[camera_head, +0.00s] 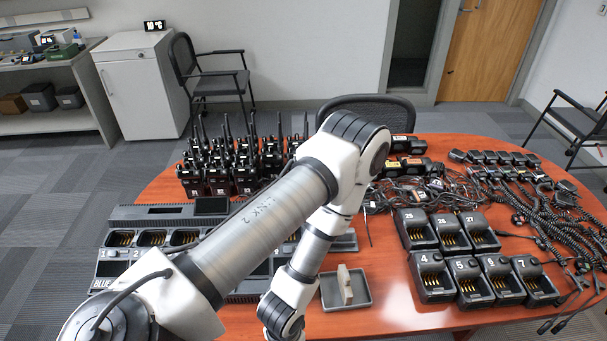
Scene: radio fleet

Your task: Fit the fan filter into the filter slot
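A small grey tray (328,293) lies near the table's front edge. A pale beige upright piece (345,284) stands in it and may be the fan filter; I cannot tell for certain. A long dark multi-bay charger (128,228) lies on the left of the table, partly behind my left arm. I cannot make out the filter slot clearly. My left arm rises from the lower left, bends at the elbow and comes down just left of the tray. Its gripper is below the picture edge. My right arm and gripper do not show.
Several black radios (217,170) with antennas stand behind the charger. Numbered single chargers (436,277) stand right of the tray. Coiled cables and microphones (540,200) cover the right of the table (390,311). A narrow bare strip lies between tray and single chargers.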

